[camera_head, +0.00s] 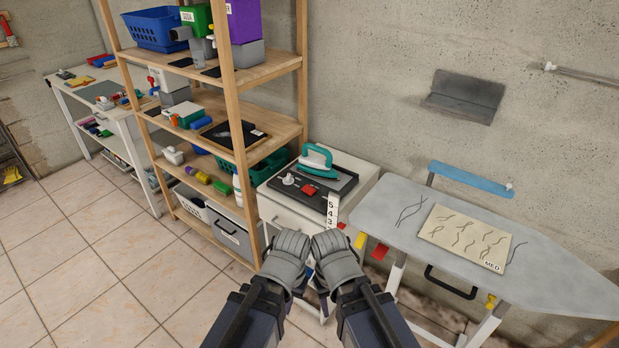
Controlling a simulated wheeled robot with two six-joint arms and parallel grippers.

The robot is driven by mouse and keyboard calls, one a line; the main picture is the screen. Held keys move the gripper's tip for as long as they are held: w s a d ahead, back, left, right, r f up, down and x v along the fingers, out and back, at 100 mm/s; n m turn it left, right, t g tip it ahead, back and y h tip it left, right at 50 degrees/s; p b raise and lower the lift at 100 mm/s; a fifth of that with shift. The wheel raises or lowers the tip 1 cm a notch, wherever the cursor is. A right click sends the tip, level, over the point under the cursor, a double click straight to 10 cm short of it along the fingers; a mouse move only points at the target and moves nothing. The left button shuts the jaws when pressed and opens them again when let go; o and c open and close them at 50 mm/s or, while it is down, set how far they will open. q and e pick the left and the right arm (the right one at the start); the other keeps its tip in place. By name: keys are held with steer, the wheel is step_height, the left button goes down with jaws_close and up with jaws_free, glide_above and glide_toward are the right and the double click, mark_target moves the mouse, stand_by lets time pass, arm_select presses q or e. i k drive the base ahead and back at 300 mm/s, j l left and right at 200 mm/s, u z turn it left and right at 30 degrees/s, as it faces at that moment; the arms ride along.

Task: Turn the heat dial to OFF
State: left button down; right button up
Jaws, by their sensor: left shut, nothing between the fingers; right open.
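A teal iron (317,158) rests on a dark-topped station (333,176) on a small white cabinet (292,213). A small white knob (288,180), which looks like the heat dial, sits on the station's front left, and a red piece (310,190) lies beside it. The dial's setting is too small to read. A white strip with numbers (331,211) hangs at the front right corner. My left gripper (292,240) is shut and empty, in front of the cabinet. My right gripper (328,240) is beside it, open and empty. Both are apart from the dial in the picture.
A grey ironing board (380,205) with a cream cloth (460,238) marked MED stands on the right. A wooden shelf (250,160) with bins and bottles stands left of the cabinet. A white workbench (110,95) is further left. Tiled floor (90,260) is open at the left.

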mark_target(288, 181)
steer(key=i+j, duration=0.2)
steer(key=i, duration=0.35)
steer(key=i+j, duration=0.25)
steer(key=i, duration=0.25)
